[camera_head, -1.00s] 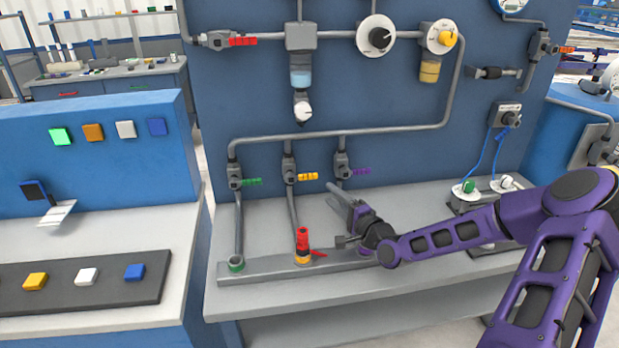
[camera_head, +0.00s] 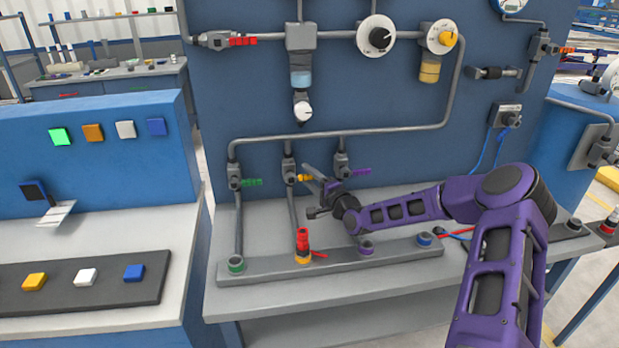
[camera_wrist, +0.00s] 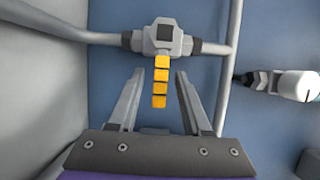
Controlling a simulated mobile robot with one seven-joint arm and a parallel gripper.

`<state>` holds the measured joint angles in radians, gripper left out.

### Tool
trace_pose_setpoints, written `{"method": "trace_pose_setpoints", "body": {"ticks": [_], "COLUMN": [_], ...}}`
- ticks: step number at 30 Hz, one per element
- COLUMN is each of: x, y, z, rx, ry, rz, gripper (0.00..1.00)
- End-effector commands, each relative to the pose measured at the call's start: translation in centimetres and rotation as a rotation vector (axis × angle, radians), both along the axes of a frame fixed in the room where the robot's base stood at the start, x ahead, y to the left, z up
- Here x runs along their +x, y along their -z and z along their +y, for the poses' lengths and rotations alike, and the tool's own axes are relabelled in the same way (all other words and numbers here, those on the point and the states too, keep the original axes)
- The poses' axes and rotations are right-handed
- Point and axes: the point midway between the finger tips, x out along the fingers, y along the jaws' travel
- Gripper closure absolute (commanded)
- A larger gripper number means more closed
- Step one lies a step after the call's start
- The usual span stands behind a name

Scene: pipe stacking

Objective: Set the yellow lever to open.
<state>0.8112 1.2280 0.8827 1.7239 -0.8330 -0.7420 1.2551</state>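The yellow lever (camera_head: 303,178) sticks out to the right from the middle valve (camera_head: 288,170) on the blue panel, across its vertical pipe. My gripper (camera_head: 309,171) is at the lever, and a finger hides part of it in the head view. In the wrist view the yellow lever (camera_wrist: 161,72) points down from the grey valve body (camera_wrist: 162,38). My gripper (camera_wrist: 160,85) is open there, one finger on each side of the lever, with visible gaps. I cannot tell the depth between fingers and lever exactly.
A green lever (camera_head: 252,182) is on the valve to the left and a purple lever (camera_head: 362,172) on the valve to the right, close to my gripper. A red fitting (camera_head: 303,240) stands on the grey rail (camera_head: 335,264) below. A white knob (camera_wrist: 299,86) shows at the right in the wrist view.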

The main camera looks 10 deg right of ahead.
Motion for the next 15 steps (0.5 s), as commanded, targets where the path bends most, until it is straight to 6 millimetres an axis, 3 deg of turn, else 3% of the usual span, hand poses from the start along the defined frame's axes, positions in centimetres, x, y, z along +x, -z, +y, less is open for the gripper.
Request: {"method": "trace_pose_setpoints", "body": {"ticks": [1, 8, 15], "x": [-0.01, -0.02, -0.03], "y": [-0.01, -0.01, -0.02], "z": [-0.02, -0.03, -0.03], "rx": [0.000, -0.001, -0.001], "ry": [0.000, 0.000, 0.000], "rz": [0.000, 0.000, 0.000], "gripper": [0.58, 1.00, 1.00]}}
